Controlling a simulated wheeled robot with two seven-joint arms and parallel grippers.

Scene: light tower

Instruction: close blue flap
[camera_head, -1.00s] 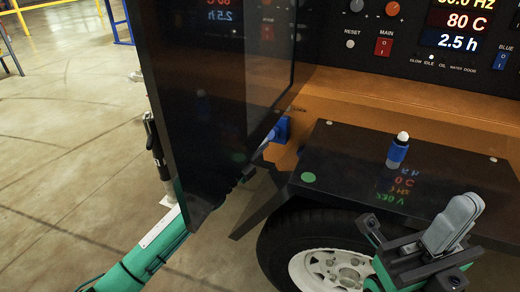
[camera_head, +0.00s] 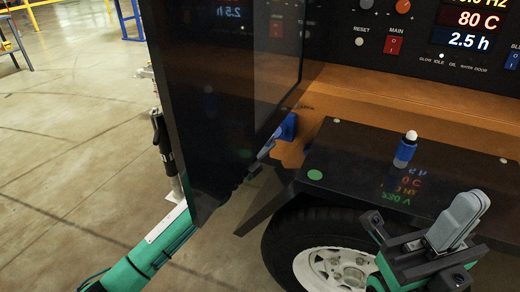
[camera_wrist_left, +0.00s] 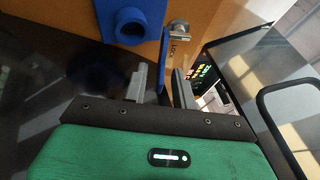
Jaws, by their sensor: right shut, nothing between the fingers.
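In the left wrist view, the blue flap (camera_wrist_left: 165,58) is seen nearly edge-on, standing out beside a blue socket housing (camera_wrist_left: 129,24) with a round opening, so the flap is open. Its near end reaches between the spread fingers of my left gripper (camera_wrist_left: 162,84); I cannot tell whether they touch it. In the head view, the blue fitting (camera_head: 288,127) shows on the orange body, with my left gripper (camera_head: 265,150) close to it and partly hidden behind a dark panel. My right gripper (camera_head: 466,215) is shut and empty above the fender.
A large dark door panel (camera_head: 215,100) hangs open in front of my left arm. A black fender (camera_head: 350,160) over a wheel (camera_head: 335,268) carries a blue cylinder with a white top (camera_head: 405,149). A control panel (camera_head: 410,45) stands behind. A metal latch (camera_wrist_left: 178,30) is near the flap.

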